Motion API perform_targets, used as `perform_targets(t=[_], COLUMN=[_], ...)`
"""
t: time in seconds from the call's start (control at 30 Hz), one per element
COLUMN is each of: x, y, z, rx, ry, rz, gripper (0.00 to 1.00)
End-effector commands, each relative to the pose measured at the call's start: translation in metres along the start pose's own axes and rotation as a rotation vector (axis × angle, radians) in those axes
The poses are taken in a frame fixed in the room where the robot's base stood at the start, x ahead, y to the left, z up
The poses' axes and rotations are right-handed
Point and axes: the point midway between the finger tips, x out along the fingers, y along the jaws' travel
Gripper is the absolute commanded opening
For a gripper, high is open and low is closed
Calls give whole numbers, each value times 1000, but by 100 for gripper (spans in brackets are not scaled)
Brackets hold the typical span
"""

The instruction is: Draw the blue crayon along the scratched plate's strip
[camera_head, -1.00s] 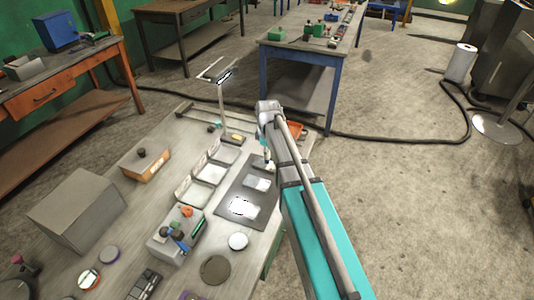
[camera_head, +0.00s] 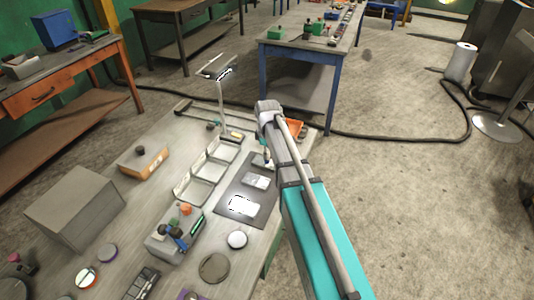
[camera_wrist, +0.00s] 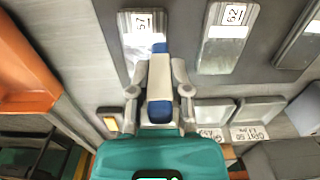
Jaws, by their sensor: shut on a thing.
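My gripper (camera_wrist: 160,98) is shut on the blue crayon (camera_wrist: 160,80), which has a pale sleeve and blue ends. The crayon's far blue end lies over the metal plate labelled 57 (camera_wrist: 137,22) in the wrist view; I cannot tell whether it touches. The plate labelled 62 (camera_wrist: 216,55) lies to the right, and a third plate (camera_wrist: 300,40) is at the right edge. Scratches are too small to make out. In the head view, the plates (camera_head: 243,205) lie on a dark mat (camera_head: 232,189), and my arm partly hides the far plate and the gripper.
Pale labelled bins (camera_head: 199,188) stand left of the mat. An orange tray (camera_head: 296,129) is beyond my arm, also close at left in the wrist view (camera_wrist: 20,75). A lamp post (camera_head: 222,108) rises behind the bins. A grey caddy (camera_head: 165,246) and round discs (camera_head: 214,267) stand nearer.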

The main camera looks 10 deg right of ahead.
Motion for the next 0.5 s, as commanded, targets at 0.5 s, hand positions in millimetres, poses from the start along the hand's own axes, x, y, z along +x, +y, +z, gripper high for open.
perform_targets(t=[0.5], x=[8], y=[0], z=[0], rx=[-1], ry=[0], rz=[0], gripper=[0])
